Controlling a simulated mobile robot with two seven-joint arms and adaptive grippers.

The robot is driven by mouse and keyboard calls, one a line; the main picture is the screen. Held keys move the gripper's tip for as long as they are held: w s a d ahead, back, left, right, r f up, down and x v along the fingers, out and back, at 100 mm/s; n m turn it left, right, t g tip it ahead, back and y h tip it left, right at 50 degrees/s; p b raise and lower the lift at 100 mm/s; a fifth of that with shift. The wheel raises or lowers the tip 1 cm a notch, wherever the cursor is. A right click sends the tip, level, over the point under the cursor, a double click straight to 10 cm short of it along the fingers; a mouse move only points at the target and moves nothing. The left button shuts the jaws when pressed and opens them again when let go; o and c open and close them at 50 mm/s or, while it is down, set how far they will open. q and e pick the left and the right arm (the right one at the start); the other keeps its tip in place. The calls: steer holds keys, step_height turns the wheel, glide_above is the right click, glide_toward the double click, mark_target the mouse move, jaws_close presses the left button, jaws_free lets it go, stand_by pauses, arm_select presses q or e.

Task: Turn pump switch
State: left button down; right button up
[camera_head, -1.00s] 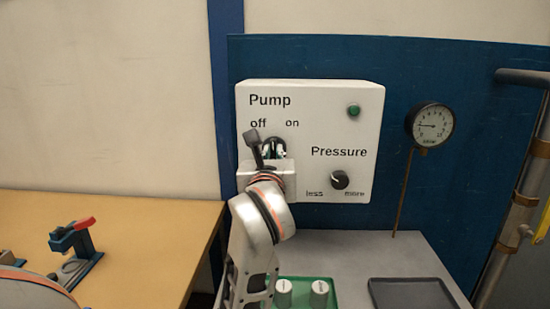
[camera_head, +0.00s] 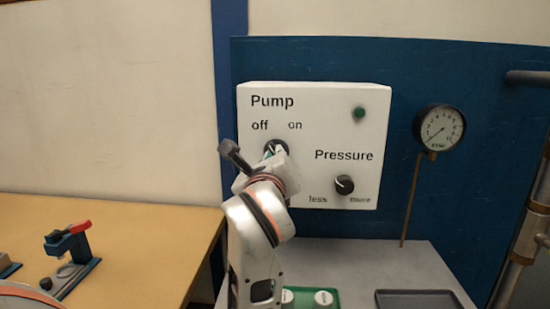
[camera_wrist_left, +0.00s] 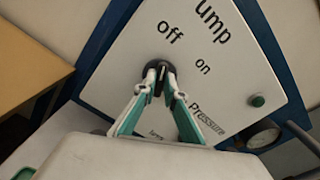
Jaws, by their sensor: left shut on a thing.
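The pump switch (camera_head: 282,144) is a dark round knob below the words "off" and "on" on the white control box (camera_head: 325,105). My left gripper (camera_head: 275,150) reaches it from below and is shut on its grip; my wrist hides part of the knob. In the left wrist view both fingertips (camera_wrist_left: 161,78) pinch the black grip of the switch (camera_wrist_left: 150,68), which appears to point toward "off". The green lamp (camera_head: 359,112) at the upper right of the box looks dark. My right gripper is not in view.
A black pressure knob (camera_head: 344,184) sits on the box's lower right. A round gauge (camera_head: 439,128) stands right of the box. Below are a green tray (camera_head: 333,299) with white-topped items and a dark tray (camera_head: 418,299). A red-and-blue device (camera_head: 72,258) stands on the wooden table (camera_head: 150,235).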

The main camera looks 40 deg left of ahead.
arm_select(q)
steer(key=c, duration=2.1)
jaws_free()
steer(key=shift+r, duration=0.15)
step_height(320, 180, up, 10)
steer(key=shift+f, duration=0.15)
